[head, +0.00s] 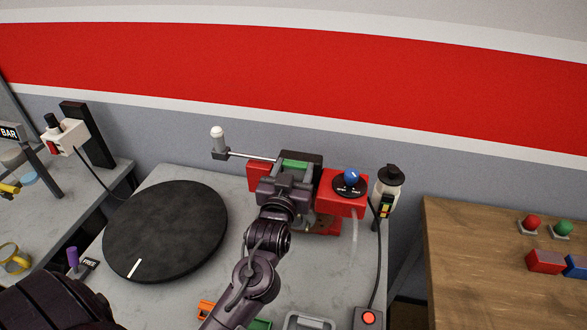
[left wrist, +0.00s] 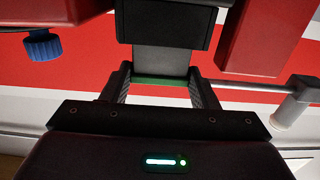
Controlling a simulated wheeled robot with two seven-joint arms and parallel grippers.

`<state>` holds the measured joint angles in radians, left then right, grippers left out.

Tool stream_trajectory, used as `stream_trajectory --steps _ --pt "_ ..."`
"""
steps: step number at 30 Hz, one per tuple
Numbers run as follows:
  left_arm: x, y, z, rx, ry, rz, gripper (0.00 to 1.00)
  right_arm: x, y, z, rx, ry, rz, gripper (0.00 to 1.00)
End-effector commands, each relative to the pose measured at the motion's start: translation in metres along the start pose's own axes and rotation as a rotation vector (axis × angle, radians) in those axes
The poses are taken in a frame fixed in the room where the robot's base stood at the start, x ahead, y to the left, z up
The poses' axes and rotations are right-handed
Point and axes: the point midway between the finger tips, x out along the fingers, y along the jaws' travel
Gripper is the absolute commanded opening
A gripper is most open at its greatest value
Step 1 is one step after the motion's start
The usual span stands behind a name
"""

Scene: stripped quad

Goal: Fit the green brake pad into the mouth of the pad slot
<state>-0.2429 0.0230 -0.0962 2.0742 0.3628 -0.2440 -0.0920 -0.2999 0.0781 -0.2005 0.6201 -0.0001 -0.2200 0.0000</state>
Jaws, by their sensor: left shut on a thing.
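My left gripper (head: 290,186) reaches up to the red clamp unit at the back of the grey bench. In the left wrist view its two fingers (left wrist: 160,88) are shut on the green brake pad (left wrist: 160,81), which shows as a thin green strip between the tips. The pad also shows in the head view (head: 295,164) as a green bar just beyond the gripper. A grey block (left wrist: 160,60) under a dark housing (left wrist: 165,27) stands close behind the pad. The slot mouth is not clearly seen, and I cannot tell whether the pad touches it. My right gripper is not in view.
A red box with a blue knob (head: 351,178) stands right of the gripper. A rod with a white-capped handle (head: 218,138) sticks out left. A black turntable (head: 166,231) fills the bench's left. A wooden table (head: 490,270) with buttons stands right.

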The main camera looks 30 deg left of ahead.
Motion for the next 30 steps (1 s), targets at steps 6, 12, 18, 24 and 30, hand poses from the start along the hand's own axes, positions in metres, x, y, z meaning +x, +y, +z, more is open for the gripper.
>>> stream_trajectory --steps 6,12,18,24,30 --pt "0.0 0.0 0.006 0.0 0.001 0.0 0.25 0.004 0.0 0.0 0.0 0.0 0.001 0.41" --pt "0.0 0.0 0.011 0.0 0.001 0.0 0.25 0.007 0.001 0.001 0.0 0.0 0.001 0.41" --pt "0.0 0.0 0.012 0.0 0.0 0.0 0.7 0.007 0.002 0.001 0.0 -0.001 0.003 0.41" --pt "0.0 0.0 0.012 0.0 0.0 0.0 0.79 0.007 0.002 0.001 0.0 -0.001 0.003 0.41" --pt "-0.004 0.0 0.014 0.0 -0.002 0.0 0.79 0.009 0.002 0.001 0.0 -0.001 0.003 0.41"
